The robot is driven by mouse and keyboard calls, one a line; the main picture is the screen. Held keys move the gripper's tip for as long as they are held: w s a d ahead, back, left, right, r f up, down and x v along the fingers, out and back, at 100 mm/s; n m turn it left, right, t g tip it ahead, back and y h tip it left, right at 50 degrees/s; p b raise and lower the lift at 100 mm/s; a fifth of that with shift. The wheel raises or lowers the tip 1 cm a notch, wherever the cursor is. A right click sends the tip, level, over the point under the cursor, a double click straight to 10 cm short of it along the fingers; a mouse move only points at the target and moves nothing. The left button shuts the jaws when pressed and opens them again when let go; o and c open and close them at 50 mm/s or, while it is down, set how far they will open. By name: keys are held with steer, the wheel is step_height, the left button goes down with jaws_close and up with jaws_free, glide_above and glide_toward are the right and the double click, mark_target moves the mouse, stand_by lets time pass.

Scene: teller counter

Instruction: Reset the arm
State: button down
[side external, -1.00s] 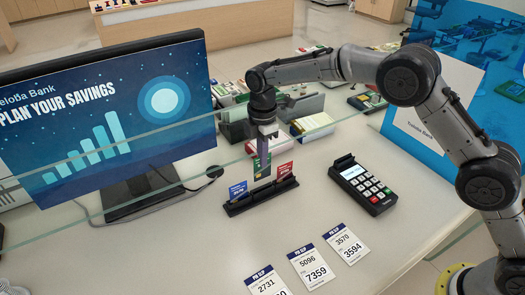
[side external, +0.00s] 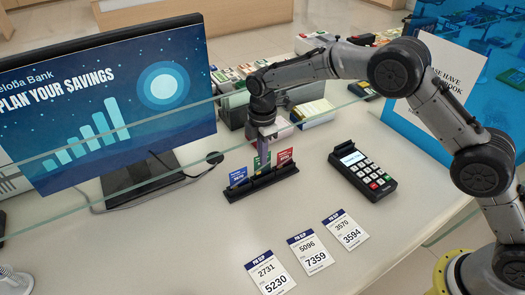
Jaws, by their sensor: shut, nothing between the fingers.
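My gripper (side external: 264,148) is at the end of the arm, pointing down over the black card holder (side external: 236,193). Its fingers are shut and hold nothing. The fingertips are close to the green card (side external: 258,164) in the middle of the holder and partly hide it. I cannot tell whether they touch it. A blue card (side external: 238,176) stands at the holder's left end and a red card (side external: 285,157) at its right end.
The card terminal (side external: 363,172) lies right of the holder. Three PIN slips (side external: 310,253) lie at the front. A monitor (side external: 100,110) stands left, with a glass edge (side external: 120,208) crossing the view. Booklets and boxes (side external: 312,111) are behind.

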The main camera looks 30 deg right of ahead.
steer(key=shift+f, duration=0.75)
steer(key=c, duration=1.5)
jaws_free()
steer(key=o, duration=0.4)
steer(key=shift+o, duration=0.2)
steer(key=shift+r, duration=3.5)
